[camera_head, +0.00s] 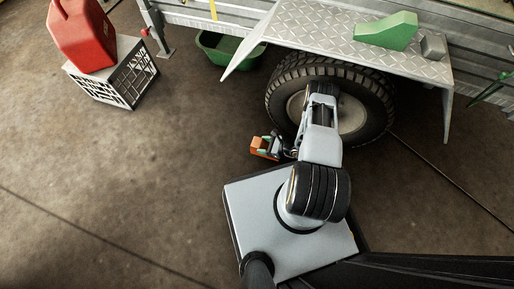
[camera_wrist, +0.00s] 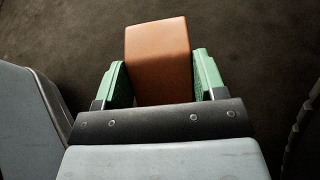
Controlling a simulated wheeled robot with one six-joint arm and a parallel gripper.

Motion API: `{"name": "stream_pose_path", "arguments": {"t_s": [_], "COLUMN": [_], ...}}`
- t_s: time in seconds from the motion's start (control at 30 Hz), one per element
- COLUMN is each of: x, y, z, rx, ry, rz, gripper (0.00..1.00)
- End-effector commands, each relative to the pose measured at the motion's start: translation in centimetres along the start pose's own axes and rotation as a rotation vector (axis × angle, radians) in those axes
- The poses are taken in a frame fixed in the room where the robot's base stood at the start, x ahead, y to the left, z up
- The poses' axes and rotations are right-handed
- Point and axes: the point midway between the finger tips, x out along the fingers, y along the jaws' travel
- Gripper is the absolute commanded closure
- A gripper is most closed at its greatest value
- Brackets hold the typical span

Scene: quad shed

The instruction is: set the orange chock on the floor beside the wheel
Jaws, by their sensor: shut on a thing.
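The orange chock (camera_wrist: 158,58) is between the green fingers of my gripper (camera_wrist: 160,84) in the wrist view, with a finger against each side. In the head view the orange chock (camera_head: 264,148) shows small at the tip of my gripper (camera_head: 275,146), left of the wheel (camera_head: 376,106) and near its lower left side. My arm hides part of the wheel's hub. The chock is close to the floor (camera_head: 150,185); I cannot tell whether it touches it.
A silver tread-plate fender (camera_head: 330,42) overhangs the wheel and bears a green wedge (camera_head: 388,31) and a grey block (camera_head: 433,46). A green tub (camera_head: 222,50) stands behind. A red can (camera_head: 82,35) sits on a white crate (camera_head: 122,82). The floor at left is clear.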

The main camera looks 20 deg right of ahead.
Motion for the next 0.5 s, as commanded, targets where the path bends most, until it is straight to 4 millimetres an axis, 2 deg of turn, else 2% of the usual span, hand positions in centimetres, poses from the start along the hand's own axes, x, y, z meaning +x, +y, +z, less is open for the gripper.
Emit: {"name": "stream_pose_path", "arguments": {"t_s": [0.27, 0.47, 0.5], "x": [0.8, 2.4, 2.7], "y": [0.0, 0.1, 0.1], "z": [-0.8, -2.5, -3.4], "rx": [0.001, 0.005, 0.006], "ry": [-0.001, -0.001, -0.001], "rz": [-0.004, -0.010, -0.012], "gripper": [0.70, 0.70, 0.70]}}
